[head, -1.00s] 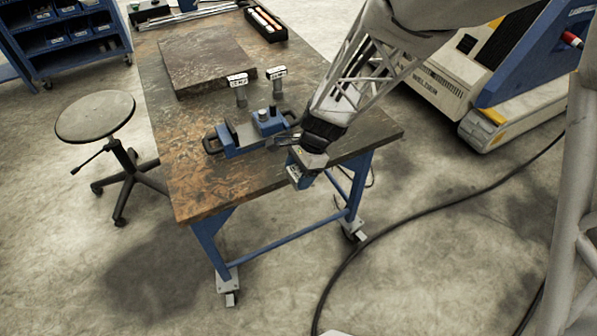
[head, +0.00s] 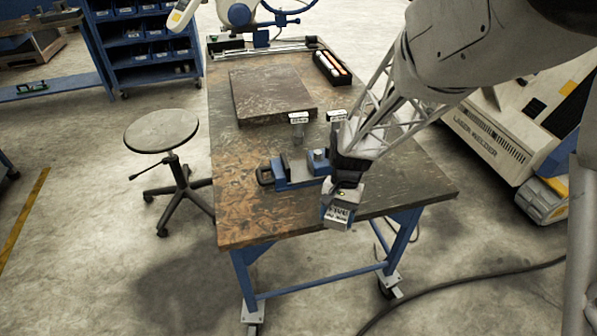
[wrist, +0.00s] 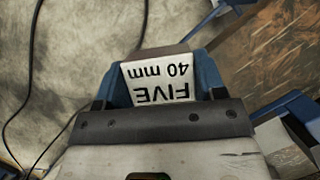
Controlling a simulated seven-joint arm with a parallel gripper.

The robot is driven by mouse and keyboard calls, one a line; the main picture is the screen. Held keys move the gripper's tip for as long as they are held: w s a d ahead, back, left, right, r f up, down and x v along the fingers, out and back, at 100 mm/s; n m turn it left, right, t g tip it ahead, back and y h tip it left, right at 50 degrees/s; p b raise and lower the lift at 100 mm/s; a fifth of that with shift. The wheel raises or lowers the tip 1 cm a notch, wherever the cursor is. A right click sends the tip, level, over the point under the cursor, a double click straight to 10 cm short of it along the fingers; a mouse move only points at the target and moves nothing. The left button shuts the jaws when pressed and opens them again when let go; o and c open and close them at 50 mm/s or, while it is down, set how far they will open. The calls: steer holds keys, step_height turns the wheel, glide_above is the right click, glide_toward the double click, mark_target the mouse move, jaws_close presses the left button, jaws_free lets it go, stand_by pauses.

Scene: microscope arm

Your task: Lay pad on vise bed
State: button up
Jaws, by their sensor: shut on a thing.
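A blue vise (head: 290,174) stands on the workbench near its front edge, with a dark loop handle at its left end. My gripper (head: 338,212) is at the right front of the vise, over the bench's front edge. It is shut on a pad (wrist: 158,82) with a white label reading "FIVE 40 mm", upside down in the wrist view. Blue sides flank the label there. The pad is apart from the vise bed. My arm hides the vise's right end in the head view.
Two small posts with white labels (head: 298,117) (head: 336,115) stand behind the vise on the bench (head: 240,215). A dark flat plate (head: 268,95) lies farther back. A tray of rods (head: 331,70) is at the back right. A stool (head: 161,132) stands left.

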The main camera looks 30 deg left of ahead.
steer(key=n, duration=0.2)
steer(key=a+n+h, duration=0.1)
steer(key=n, duration=0.1)
steer(key=n+t+h, duration=0.1)
steer(key=n, duration=0.1)
steer(key=shift+w+a+r, duration=0.2)
steer(key=shift+a+r, duration=0.05)
steer(key=shift+a, duration=0.1)
steer(key=w+a+r+n+t, duration=0.2)
steer(key=a+n+t, duration=0.4)
steer(key=n, duration=1.3)
steer(key=shift+w+a+r+t, duration=0.2)
steer(key=shift+a+r+t, duration=0.25)
steer(key=shift+a, duration=0.2)
steer(key=shift+w, duration=0.1)
glide_above(304, 170)
steer(key=s, duration=0.2)
steer(key=shift+w+a+f, duration=0.2)
steer(key=shift+a+f, duration=0.1)
steer(key=shift+f, duration=0.4)
steer(key=shift+w+a, duration=0.3)
steer(key=shift+f, duration=1.8)
